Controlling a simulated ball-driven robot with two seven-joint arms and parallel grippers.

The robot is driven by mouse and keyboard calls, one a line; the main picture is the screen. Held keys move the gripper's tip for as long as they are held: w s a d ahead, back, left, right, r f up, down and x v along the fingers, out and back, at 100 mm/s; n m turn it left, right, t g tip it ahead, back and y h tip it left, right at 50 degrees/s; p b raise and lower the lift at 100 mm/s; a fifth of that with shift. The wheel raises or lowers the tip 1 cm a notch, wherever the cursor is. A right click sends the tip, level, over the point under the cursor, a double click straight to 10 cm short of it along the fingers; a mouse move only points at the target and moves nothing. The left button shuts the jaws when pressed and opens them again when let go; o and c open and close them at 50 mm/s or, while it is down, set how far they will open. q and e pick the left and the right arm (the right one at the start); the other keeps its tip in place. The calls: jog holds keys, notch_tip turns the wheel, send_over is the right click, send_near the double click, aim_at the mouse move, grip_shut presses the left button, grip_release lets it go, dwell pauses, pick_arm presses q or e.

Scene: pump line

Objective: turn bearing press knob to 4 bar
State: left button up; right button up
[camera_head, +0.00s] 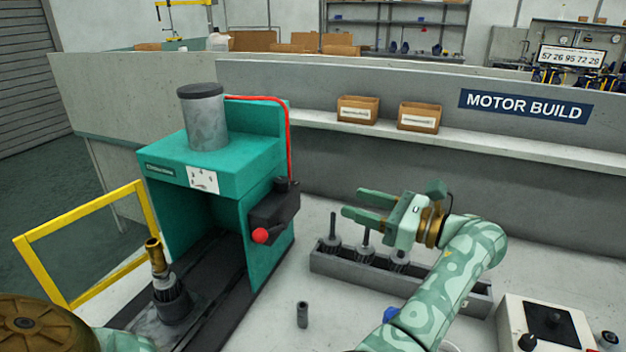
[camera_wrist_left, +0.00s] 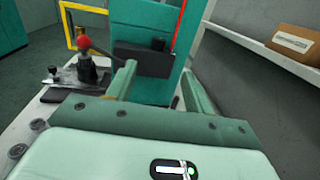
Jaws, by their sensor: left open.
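The teal bearing press (camera_head: 265,215) stands left of centre with a grey cylinder on top. A white plate with small marks (camera_head: 203,180) is on its front; I cannot read the marks. A black block (camera_head: 272,210) on its right side carries a small black knob (camera_head: 283,185) on top and a red ball (camera_head: 260,235) in front. The knob also shows in the left wrist view (camera_wrist_left: 158,43); its setting is not readable. My left gripper (camera_head: 352,202) is open and empty, pointing left at the press, apart from the block. My right gripper is not in view.
A grey rack (camera_head: 330,265) with several dark rotors lies below my left gripper. A small dark cylinder (camera_head: 302,314) stands in front of it. A yellow guard rail (camera_head: 85,220) is left of the press. A control box (camera_head: 540,322) sits at the lower right.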

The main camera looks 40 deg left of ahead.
pick_arm(q)
send_near(288, 182)
jog(key=a, duration=0.3)
jog(key=s+a, duration=0.1)
jog(key=a, duration=0.5)
jog(key=shift+s+a+p, duration=0.15)
jog(key=shift+p, duration=0.2)
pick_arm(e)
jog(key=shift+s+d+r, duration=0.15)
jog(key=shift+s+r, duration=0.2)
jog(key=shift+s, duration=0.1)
pick_arm(q)
jog(key=c, duration=1)
